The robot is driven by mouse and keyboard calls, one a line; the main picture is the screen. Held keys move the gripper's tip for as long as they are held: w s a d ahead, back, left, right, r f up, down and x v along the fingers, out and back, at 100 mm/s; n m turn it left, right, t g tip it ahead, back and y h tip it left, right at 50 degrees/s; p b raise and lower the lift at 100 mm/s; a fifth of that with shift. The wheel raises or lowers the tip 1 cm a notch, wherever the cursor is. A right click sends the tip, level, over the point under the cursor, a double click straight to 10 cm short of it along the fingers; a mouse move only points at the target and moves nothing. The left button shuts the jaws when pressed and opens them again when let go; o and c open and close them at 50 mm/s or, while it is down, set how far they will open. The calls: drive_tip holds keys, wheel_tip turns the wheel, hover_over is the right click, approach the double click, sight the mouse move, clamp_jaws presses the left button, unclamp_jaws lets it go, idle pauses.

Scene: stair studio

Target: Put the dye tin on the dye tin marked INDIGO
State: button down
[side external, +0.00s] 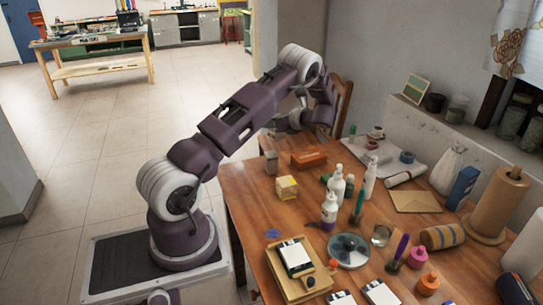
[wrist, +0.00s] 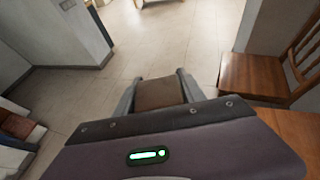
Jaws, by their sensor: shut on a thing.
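My gripper (wrist: 158,78) is shut on a brown, flat-faced block-like thing, which I take to be the dye tin (wrist: 160,94). In the wrist view it sits between both fingers, with bare floor behind it. No lettering shows on it. I cannot tell which thing is the dye tin marked INDIGO.
The wooden table (side external: 245,200) is crowded: a reddish-brown box (side external: 309,158), white bottles (side external: 329,211), a round dish (side external: 347,250), a board with a white-labelled item (side external: 295,258) and a paper roll (side external: 497,205). A chair (wrist: 262,75) stands by the table. The left table edge has some bare wood.

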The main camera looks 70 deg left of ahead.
drive_tip(key=a+f, duration=0.1)
drive_tip(key=f, duration=0.1)
drive_tip(key=a+f, duration=0.1)
drive_tip(key=f, duration=0.2)
drive_tip(key=a+f, duration=0.1)
drive_tip(key=f, duration=0.2)
drive_tip(key=shift+s+a, duration=0.1)
drive_tip(key=shift+s, duration=0.25)
drive_tip(key=shift+f, duration=0.1)
drive_tip(key=c, duration=0.7)
unclamp_jaws()
